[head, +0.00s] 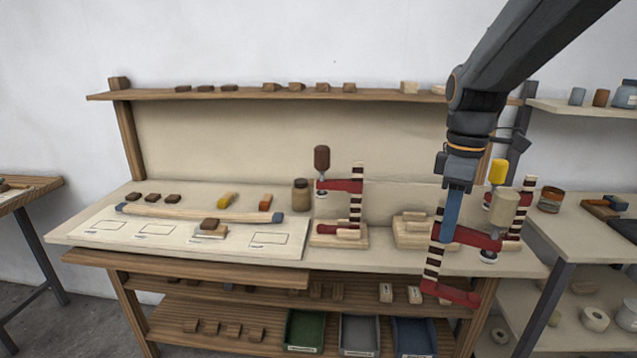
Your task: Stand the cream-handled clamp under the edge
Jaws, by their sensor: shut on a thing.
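The cream-handled clamp (467,236) is in my gripper (447,232). It has a cream handle (503,210), a red upper arm, a dark-and-light striped bar and a red lower jaw (450,293). The clamp is nearly upright, with its bar leaning slightly. Its upper arm shows above the bench top and its lower jaw shows below the bench's front edge (400,271). I cannot tell whether the jaw is under the edge or in front of it. My gripper's blue fingers are shut on the bar; the fingertips partly hide it.
A brown-handled clamp (340,186) stands on a wooden rack to the left. A yellow-handled clamp (498,172) stands close behind the held clamp. A wooden rack (410,232) lies just left of it. Green, grey and blue bins (414,337) stand below the bench.

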